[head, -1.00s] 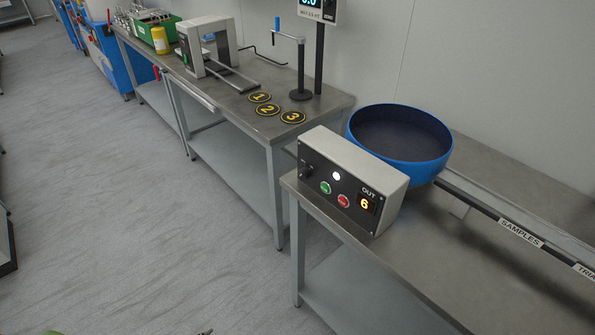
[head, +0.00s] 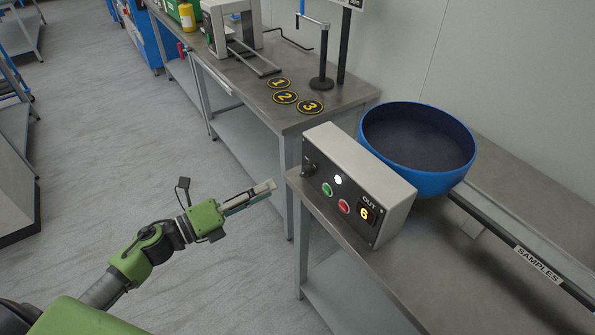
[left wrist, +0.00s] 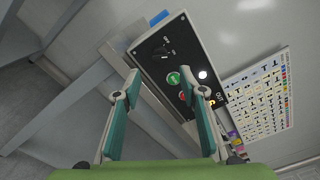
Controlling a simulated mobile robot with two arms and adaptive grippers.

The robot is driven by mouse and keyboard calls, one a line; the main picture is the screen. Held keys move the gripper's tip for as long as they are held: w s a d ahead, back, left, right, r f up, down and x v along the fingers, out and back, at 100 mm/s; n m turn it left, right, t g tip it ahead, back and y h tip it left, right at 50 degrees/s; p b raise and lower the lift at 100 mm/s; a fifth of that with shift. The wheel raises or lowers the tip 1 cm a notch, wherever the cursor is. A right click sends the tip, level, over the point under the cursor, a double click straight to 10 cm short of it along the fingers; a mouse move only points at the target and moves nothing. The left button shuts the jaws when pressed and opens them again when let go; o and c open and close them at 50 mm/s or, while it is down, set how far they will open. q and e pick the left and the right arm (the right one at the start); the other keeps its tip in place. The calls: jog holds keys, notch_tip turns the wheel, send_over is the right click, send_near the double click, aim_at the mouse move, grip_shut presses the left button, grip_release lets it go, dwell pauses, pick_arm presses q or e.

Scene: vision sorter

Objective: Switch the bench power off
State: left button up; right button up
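The control box (head: 362,183) stands on the near bench, with a dark front panel. The panel carries a black rotary switch (head: 309,168), a green button (head: 327,189), a red button (head: 344,207), a lit white lamp (head: 338,180) and a display reading 6 (head: 365,212). My left gripper (head: 268,188) is in front of the box, left of the panel and apart from it. In the left wrist view its two fingers (left wrist: 168,93) are spread with nothing between them; the switch (left wrist: 161,53) shows beyond them, with an OFF mark nearby. My right gripper is not in view.
A blue bowl (head: 418,140) stands behind the box. The bench edge (head: 335,232) lies below the panel. A second bench (head: 255,100) with round number markers is farther back. A wall chart (left wrist: 258,98) shows in the left wrist view. Floor space left of the benches is clear.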

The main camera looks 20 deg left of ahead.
aim_at(306, 172)
pick_arm(q)
jog(key=p+x, duration=0.2)
jog(key=x, duration=0.8)
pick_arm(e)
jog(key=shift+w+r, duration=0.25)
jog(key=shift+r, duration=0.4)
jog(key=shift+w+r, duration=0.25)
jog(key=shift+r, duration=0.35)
pick_arm(q)
grip_shut()
